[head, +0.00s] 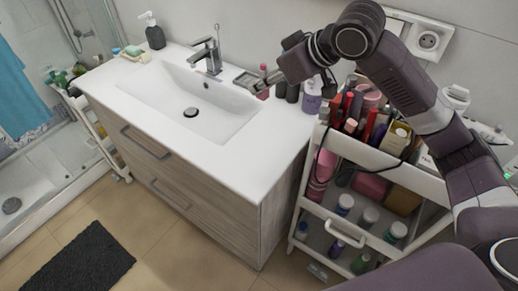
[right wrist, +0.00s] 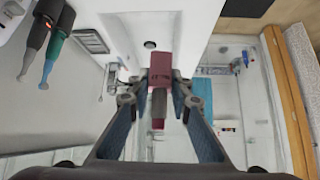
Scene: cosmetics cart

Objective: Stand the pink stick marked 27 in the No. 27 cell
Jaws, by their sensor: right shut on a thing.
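A pink-red stick (head: 263,69) is upright in my right gripper (head: 258,84), over the back right of the white washbasin counter. In the right wrist view the stick (right wrist: 160,68) stands between the two fingers (right wrist: 158,105), with a grey band at its middle and pink-red above and below. The fingers close on it from both sides. No 27 can be read on the stick. I cannot make out a cell marked No. 27 in either view. My left gripper is not in view.
A cart (head: 348,239) with cosmetics stands right of the washbasin cabinet. A lilac bottle (head: 311,98) and dark containers stand at the counter's right end. The tap (head: 207,56) and basin (head: 190,92) are left of my gripper. The counter's front edge is clear.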

